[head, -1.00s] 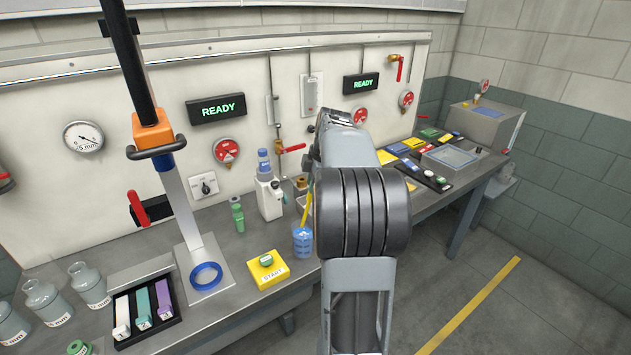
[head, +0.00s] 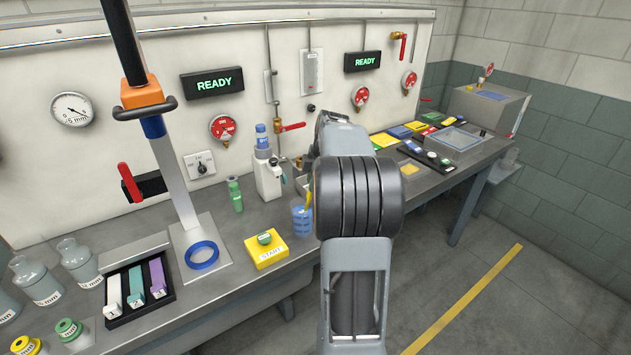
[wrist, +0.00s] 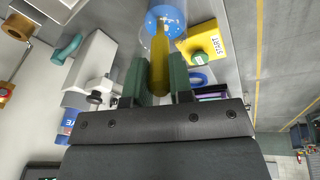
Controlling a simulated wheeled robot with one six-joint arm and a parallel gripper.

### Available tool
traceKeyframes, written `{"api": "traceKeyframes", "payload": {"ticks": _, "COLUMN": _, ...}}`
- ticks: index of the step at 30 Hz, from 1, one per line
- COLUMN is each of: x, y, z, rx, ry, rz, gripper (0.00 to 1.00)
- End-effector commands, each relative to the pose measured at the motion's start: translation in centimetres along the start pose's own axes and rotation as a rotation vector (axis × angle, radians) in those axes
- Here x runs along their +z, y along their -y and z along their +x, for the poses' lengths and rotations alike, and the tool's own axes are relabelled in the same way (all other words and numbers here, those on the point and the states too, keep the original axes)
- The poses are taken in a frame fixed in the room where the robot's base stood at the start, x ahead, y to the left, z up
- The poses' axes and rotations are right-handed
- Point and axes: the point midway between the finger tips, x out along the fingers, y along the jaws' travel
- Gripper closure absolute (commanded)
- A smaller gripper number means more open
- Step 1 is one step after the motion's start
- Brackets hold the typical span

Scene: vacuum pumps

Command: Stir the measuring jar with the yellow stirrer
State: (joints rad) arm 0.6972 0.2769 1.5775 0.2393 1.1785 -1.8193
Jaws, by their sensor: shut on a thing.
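The measuring jar (head: 301,221) is a clear jar with blue contents, standing on the bench right of the yellow start box. In the wrist view the jar (wrist: 165,18) is at the top, under the stirrer's far end. The yellow stirrer (head: 308,198) leans down to the jar in the head view; its far end appears inside the jar's mouth. In the wrist view the stirrer (wrist: 158,60) runs between the green fingers of my gripper (wrist: 160,82), which is shut on it. In the head view my arm hides the gripper.
The start box (head: 267,250) stands just left of the jar. A white pump (head: 268,178) and a green bottle (head: 236,196) stand behind it. A tray of coloured bars (head: 138,291) lies left. Coloured pads (head: 384,140) lie right.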

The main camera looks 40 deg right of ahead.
Motion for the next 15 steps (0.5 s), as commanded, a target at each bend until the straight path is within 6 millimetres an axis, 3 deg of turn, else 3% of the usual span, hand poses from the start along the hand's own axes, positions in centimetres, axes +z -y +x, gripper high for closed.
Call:
{"api": "traceKeyframes", "payload": {"ticks": 1, "x": 0.0, "y": -0.6, "z": -0.3, "rx": -0.003, "ry": -0.001, "rz": 0.000, "gripper": 1.00}}
{"api": "traceKeyframes", "payload": {"ticks": 6, "x": -1.8, "y": 0.4, "z": 0.3, "rx": 0.000, "ry": -0.001, "rz": -0.003, "gripper": 1.00}}
{"api": "traceKeyframes", "payload": {"ticks": 11, "x": -1.8, "y": 2.1, "z": 0.2, "rx": 0.002, "ry": 0.000, "rz": 0.000, "gripper": 1.00}}
{"api": "traceKeyframes", "payload": {"ticks": 15, "x": -0.6, "y": 3.0, "z": -0.3, "rx": 0.002, "ry": 0.001, "rz": 0.002, "gripper": 1.00}}
